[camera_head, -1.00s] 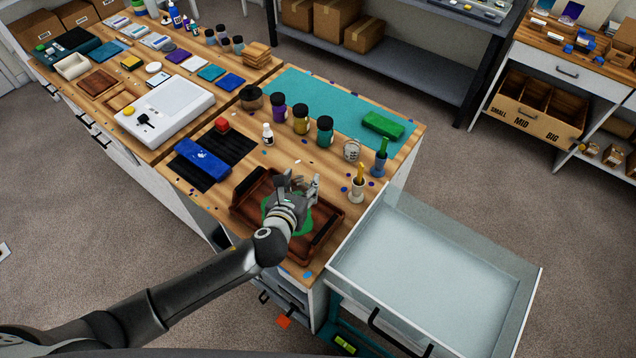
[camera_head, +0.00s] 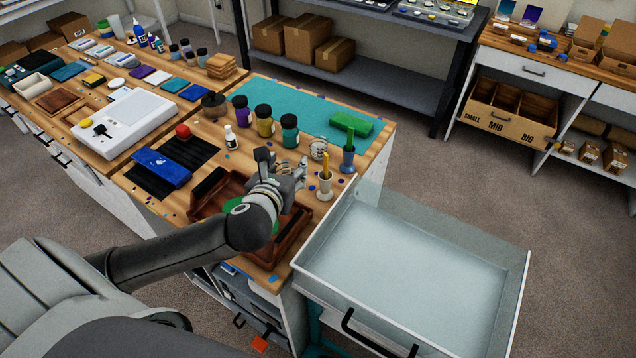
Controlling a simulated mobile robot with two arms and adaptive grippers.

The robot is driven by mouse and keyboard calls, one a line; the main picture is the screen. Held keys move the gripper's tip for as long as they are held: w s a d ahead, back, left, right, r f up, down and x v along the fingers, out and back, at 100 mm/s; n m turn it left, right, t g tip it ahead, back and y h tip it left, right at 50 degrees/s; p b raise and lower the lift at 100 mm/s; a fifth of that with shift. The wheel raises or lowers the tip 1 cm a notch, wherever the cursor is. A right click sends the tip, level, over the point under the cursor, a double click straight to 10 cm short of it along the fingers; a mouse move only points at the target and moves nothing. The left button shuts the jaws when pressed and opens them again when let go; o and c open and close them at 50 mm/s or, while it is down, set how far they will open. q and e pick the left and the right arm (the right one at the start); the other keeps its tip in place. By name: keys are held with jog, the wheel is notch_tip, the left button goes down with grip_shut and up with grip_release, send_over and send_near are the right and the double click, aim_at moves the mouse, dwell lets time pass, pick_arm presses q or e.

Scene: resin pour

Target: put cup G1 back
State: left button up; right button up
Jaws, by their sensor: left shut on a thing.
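My left gripper (camera_head: 281,168) is over the back right part of a brown wooden tray (camera_head: 298,236). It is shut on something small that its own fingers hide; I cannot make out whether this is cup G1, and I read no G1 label. A round green piece (camera_head: 234,206) shows in the tray, partly behind my left arm. A small whitish cup with dark marks (camera_head: 318,149) stands on the wooden bench (camera_head: 228,170), just behind and to the right of the gripper. My right gripper is not in view.
A pale holder with a yellow-handled tool (camera_head: 325,186) and a blue holder with a green one (camera_head: 348,157) stand close right of the gripper. Dark-lidded jars (camera_head: 265,122) stand behind. An open, empty-looking drawer (camera_head: 410,262) juts out at the right.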

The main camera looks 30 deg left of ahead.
pick_arm(q)
jog(key=w+a+f, duration=0.2)
jog(key=w+f, duration=0.1)
jog(key=w, duration=0.1)
jog(key=w+a+f+p, duration=0.1)
jog(key=w+a+f, duration=0.1)
jog(key=w+f, duration=0.1)
jog(key=w+a+f, duration=0.2)
jog(key=w+f, duration=0.1)
jog(key=w, duration=0.2)
jog(key=shift+a+f+p, duration=0.3)
jog(key=shift+a+f, duration=0.05)
jog(key=shift+a, duration=0.05)
notch_tip(320, 180, down, 3)
jog(key=shift+r, duration=0.1)
jog(key=shift+f, duration=0.2)
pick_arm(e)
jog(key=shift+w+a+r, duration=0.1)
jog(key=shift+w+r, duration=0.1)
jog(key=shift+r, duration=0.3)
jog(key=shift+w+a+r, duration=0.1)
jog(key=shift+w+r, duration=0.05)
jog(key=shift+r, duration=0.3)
pick_arm(q)
jog(key=shift+f, duration=0.2)
jog(key=o, duration=1.1)
jog(key=shift+c, duration=0.2)
